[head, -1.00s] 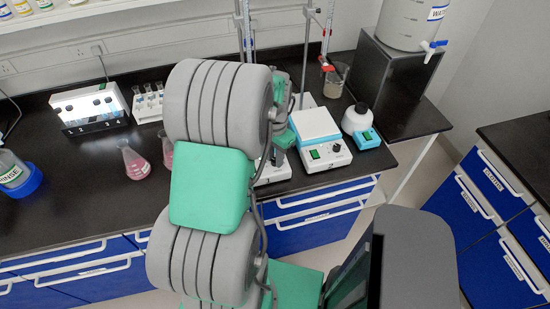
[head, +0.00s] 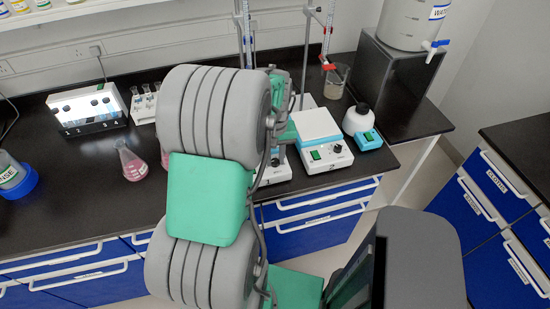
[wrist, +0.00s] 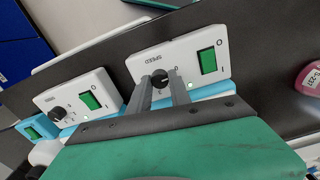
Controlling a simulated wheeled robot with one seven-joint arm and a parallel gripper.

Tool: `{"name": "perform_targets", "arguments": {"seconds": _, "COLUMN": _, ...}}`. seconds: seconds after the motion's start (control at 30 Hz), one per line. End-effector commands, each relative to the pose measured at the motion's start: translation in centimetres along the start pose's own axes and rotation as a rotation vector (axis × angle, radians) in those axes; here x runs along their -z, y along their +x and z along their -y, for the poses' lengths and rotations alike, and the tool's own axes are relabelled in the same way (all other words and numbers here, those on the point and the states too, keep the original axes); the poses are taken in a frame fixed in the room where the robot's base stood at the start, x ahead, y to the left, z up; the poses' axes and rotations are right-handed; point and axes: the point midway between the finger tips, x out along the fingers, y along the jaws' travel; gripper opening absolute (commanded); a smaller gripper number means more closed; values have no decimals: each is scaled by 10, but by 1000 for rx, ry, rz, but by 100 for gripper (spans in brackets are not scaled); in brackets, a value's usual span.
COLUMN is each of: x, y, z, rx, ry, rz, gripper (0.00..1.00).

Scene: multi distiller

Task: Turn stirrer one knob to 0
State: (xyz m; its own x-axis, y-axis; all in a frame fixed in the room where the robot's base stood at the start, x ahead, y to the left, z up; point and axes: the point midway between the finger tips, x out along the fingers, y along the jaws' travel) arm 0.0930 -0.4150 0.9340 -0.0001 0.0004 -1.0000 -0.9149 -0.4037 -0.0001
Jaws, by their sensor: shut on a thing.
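Stirrer one (head: 274,175) is a white unit at the bench's front edge, partly hidden behind my arm in the head view. In the wrist view its front panel (wrist: 187,48) shows a "SPEED" label, a lit green switch (wrist: 208,62) and a black knob (wrist: 160,76). My gripper (wrist: 161,83) is shut on this knob, one finger on each side. The knob's exact pointer setting is hard to read between the fingers. My fingertips are hidden in the head view.
Stirrer two (head: 325,155) stands just to the right, with its own knob (wrist: 57,113) and green switch (wrist: 90,101). A flask with pink liquid (head: 132,165) stands left of my arm. A white bottle on a blue base (head: 358,125) is further right.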

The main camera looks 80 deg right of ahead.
Motion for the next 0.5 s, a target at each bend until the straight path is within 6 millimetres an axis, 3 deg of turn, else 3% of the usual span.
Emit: {"name": "perform_targets", "arguments": {"seconds": 0.5, "x": 0, "y": 0, "z": 0, "rx": 0, "ry": -135, "rz": 1, "gripper": 0}}
